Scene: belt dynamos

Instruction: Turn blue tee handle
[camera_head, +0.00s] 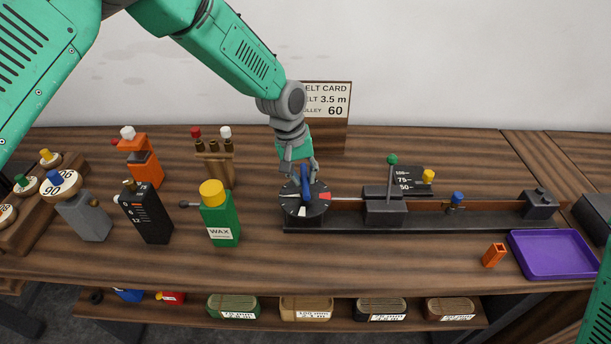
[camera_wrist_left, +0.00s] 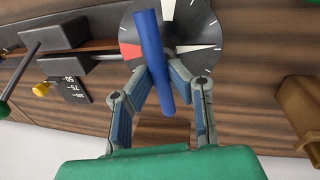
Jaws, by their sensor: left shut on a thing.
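The blue tee handle (camera_head: 306,186) stands over a dark round dial (camera_head: 290,206) with white marks and a red sector, at the left end of a black rail. In the left wrist view the handle (camera_wrist_left: 154,62) is a long blue bar crossing the dial (camera_wrist_left: 205,42). My left gripper (camera_head: 301,176) reaches down from above. Its fingers (camera_wrist_left: 160,82) close on the blue bar from both sides. The handle's stem is hidden beneath the bar. My right gripper is not in view.
The black rail (camera_head: 440,219) runs right with a sliding block (camera_head: 384,211) and green-knobbed lever. A green WAX bottle (camera_head: 220,222) stands left of the dial. A purple tray (camera_head: 552,277) and orange piece (camera_head: 493,255) lie at right. A belt card (camera_head: 327,105) stands behind.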

